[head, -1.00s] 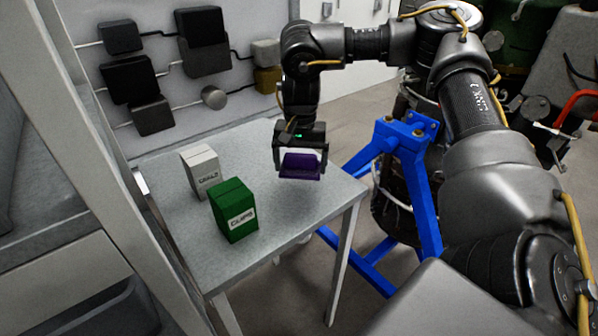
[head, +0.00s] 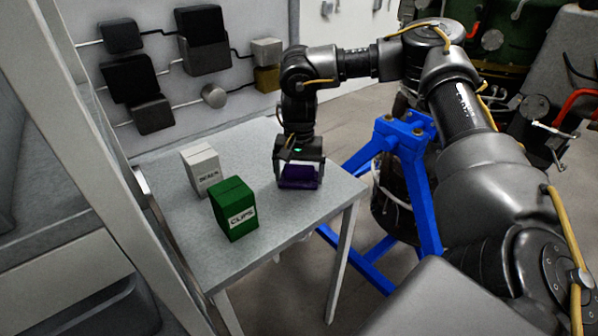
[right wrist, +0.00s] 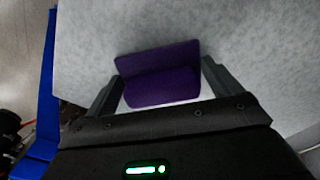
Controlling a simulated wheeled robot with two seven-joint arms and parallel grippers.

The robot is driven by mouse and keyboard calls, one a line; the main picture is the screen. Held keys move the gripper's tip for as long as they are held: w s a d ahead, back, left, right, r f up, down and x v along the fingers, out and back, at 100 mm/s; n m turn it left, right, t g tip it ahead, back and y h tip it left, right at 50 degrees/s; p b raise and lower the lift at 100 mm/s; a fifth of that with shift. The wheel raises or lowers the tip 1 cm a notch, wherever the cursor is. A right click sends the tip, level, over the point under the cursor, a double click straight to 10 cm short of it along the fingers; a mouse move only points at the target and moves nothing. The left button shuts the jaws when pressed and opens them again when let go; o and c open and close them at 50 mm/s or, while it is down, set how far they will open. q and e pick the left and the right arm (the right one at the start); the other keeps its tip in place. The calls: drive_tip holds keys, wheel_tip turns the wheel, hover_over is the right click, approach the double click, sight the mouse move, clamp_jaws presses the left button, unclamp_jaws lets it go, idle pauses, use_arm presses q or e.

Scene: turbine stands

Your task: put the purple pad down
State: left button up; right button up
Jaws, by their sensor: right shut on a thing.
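The purple pad (head: 298,182) is between the fingers of my right gripper (head: 298,180), at the right part of the grey table (head: 240,266). The gripper points down and is shut on the pad. The pad is at or very close to the tabletop; I cannot tell if it touches. In the right wrist view the pad (right wrist: 160,75) sits between the two fingers (right wrist: 160,90), with the speckled tabletop behind it. My left gripper is not in view.
A green box marked CLIPS (head: 235,210) and a white box (head: 202,170) stand on the table left of the gripper. A blue stand (head: 415,185) is right of the table. The table's front right corner is clear.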

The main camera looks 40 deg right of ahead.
sight(299, 168)
drive_tip(key=o, duration=0.6)
wheel_tip(299, 168, up, 12)
drive_tip(key=p, duration=0.2)
drive_tip(key=shift+r+p, duration=0.15)
drive_tip(key=shift+p, duration=0.25)
